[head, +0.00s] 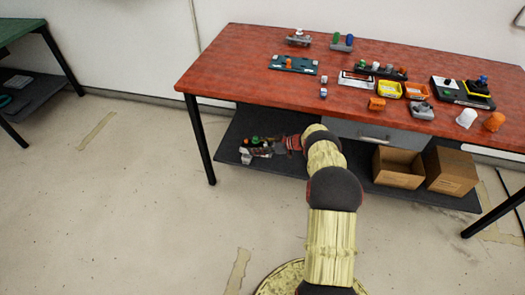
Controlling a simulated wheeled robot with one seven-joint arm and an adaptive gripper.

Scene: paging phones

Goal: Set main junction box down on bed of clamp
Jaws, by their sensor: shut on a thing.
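My gripper (277,145) reaches in over the left part of the lower shelf, under the red table. It is shut on the main junction box (257,142), a small dark piece with green and orange parts on it. A light grey device, which looks like the clamp (247,154), is at the box's lower left. The box is at or just above it; I cannot tell whether they touch. The fingertips and the box's far side are too small and partly hidden to make out.
Two cardboard boxes (398,168) stand right on the dark shelf (232,130). A black table leg (199,140) stands left of the clamp.

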